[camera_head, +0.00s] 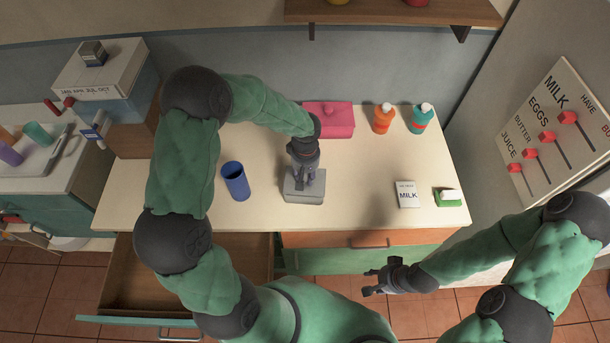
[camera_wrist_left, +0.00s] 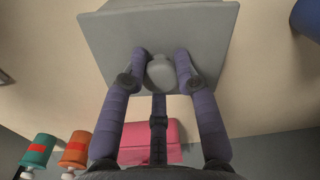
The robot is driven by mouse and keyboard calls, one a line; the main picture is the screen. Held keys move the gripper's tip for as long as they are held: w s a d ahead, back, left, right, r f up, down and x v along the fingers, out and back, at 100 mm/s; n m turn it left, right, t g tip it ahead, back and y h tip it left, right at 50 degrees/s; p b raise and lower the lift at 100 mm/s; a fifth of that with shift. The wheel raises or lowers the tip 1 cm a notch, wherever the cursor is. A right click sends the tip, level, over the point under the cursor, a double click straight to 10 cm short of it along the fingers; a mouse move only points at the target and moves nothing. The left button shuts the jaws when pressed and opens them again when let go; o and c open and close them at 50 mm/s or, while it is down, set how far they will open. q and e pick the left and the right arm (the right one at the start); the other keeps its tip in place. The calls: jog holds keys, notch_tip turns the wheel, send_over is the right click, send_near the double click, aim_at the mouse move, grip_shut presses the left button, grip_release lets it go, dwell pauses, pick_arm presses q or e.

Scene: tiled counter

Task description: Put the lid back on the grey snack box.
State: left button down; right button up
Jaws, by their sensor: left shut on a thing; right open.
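The grey snack box (camera_head: 304,196) stands on the counter near its front middle, under my left gripper (camera_head: 305,178). The left gripper is shut on that knob. The lid is over the box; the wrist view hides the box beneath it, and I cannot tell whether the lid is fully seated. My right gripper (camera_head: 372,281) is open and empty, in front of the counter at the right.
A blue cup (camera_head: 236,181) stands left of the box. A pink box (camera_head: 338,120), an orange bottle (camera_head: 384,118) and a teal bottle (camera_head: 420,118) stand behind. A milk card (camera_head: 407,194) and a green sponge holder (camera_head: 448,203) lie right. A drawer (camera_head: 130,285) is open at left.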

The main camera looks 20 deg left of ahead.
pick_arm(q)
jog(key=shift+d+f+b, duration=0.1)
jog(key=shift+f+b, duration=0.05)
jog(key=shift+b, duration=0.15)
dwell(0.5)
jog(key=c, duration=0.9)
grip_release()
jog(key=shift+o, duration=0.5)
jog(key=o, duration=0.4)
